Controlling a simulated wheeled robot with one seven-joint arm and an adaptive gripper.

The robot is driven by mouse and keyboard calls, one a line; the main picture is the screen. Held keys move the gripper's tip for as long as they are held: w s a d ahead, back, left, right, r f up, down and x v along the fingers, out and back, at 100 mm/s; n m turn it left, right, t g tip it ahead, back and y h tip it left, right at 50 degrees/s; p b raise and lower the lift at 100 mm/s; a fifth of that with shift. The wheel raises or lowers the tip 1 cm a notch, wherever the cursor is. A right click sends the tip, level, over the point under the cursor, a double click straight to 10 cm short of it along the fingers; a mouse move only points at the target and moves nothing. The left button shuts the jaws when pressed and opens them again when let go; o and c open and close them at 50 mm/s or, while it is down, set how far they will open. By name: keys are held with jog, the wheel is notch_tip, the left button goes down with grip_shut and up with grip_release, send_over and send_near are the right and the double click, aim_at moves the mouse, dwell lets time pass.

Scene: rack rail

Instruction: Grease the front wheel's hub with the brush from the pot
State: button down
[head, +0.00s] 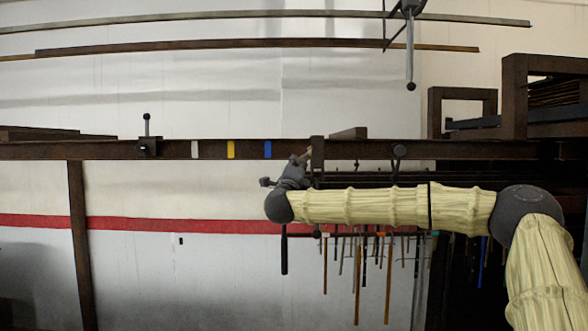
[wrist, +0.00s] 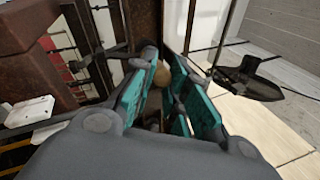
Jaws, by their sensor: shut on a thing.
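My gripper (head: 301,160) is at the end of my cream-sleeved arm, just under the long brown rail and beside a dark upright block (head: 317,155) on it. In the wrist view, my gripper's teal finger pads (wrist: 158,95) are closed around a tan, rounded thing (wrist: 161,75). Only its rounded end shows; the rest is hidden, so I cannot tell whether it is the brush. A small tan bit also shows by the fingertips in the head view. I cannot make out a wheel, a hub or a grease pot in either view.
The brown rail (head: 370,149) runs across the view, with white, yellow and blue (head: 268,149) marks. A knobbed clamp (head: 148,146) sits at its left, a round knob (head: 399,151) right of my gripper. Rods (head: 357,280) hang below. Brown frames (head: 515,95) stand at right.

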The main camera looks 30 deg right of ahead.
jog(key=shift+s+d, duration=0.2)
jog(key=shift+d, duration=0.1)
jog(key=shift+w+d, duration=0.25)
jog(key=shift+w, duration=0.2)
jog(key=shift+b, duration=0.75)
dwell(0.4)
